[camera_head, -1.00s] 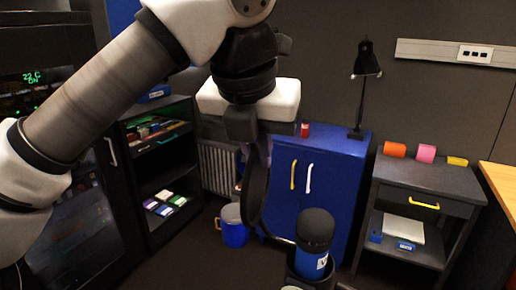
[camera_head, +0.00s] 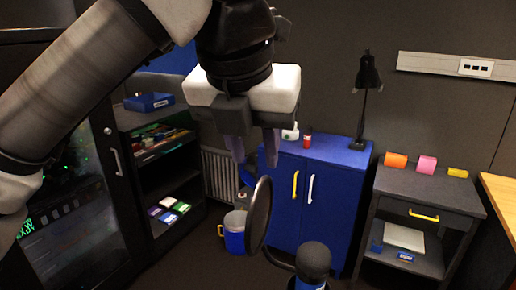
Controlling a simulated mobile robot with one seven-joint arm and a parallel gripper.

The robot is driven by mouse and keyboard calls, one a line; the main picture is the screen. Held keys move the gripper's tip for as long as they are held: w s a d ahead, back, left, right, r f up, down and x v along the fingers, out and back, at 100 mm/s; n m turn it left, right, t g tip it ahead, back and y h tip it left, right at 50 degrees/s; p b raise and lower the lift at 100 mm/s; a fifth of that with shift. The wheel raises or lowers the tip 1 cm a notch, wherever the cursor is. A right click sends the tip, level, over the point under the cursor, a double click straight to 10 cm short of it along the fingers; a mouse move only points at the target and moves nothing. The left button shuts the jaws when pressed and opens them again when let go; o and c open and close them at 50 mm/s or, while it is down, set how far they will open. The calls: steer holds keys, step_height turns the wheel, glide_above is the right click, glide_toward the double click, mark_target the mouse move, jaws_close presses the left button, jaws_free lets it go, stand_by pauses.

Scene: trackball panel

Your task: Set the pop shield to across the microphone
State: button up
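The pop shield (camera_head: 258,216) is a dark round disc seen nearly edge-on, low in the middle of the head view. It stands upright just left of the microphone (camera_head: 313,259), with a gap between them in the picture. The microphone has a dark rounded head and a blue body, cut off by the bottom edge. My gripper (camera_head: 255,150) points down above the pop shield. Its two fingers are spread with a clear gap and nothing between them. The fingertips appear just above the disc's top rim; their depth relative to it is hard to tell.
A blue cabinet (camera_head: 330,190) carries a red bottle (camera_head: 307,138) and a black lamp (camera_head: 367,75). A dark side table (camera_head: 425,195) stands at right. Dark shelves (camera_head: 150,185) stand at left.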

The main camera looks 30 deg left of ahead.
steer(key=p+v, duration=0.1)
steer(key=v, duration=0.2)
steer(key=shift+s+r+p, duration=0.1)
steer(key=shift+r+p, duration=0.2)
steer(key=shift+r, duration=0.05)
